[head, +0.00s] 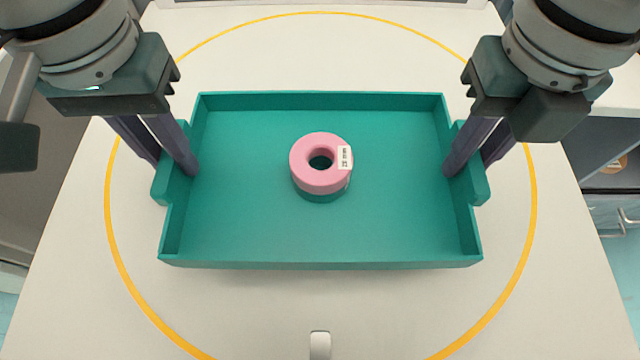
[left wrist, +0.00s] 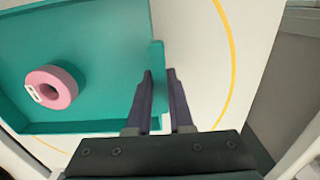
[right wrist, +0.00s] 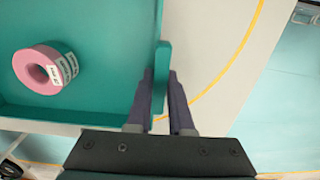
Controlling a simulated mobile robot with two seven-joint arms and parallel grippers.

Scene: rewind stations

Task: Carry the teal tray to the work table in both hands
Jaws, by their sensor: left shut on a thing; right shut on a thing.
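The teal tray (head: 390,220) is level over the white table top, inside a yellow ring; I cannot tell whether it touches the surface. A pink roll (head: 312,181) with a white label sits near the tray's middle, on a teal round base. My left gripper (head: 178,170) is shut on the tray's left side wall, one finger inside and one outside, as the left wrist view (left wrist: 160,75) also shows. My right gripper (head: 464,170) is shut on the tray's right side wall in the same way, also seen in the right wrist view (right wrist: 162,80).
The white table top (head: 240,310) is otherwise clear around the tray. A yellow ring (head: 111,230) is marked on it. A small light-grey fitting (head: 320,345) is at the near edge. Shelving with a handle (head: 622,222) stands at the right.

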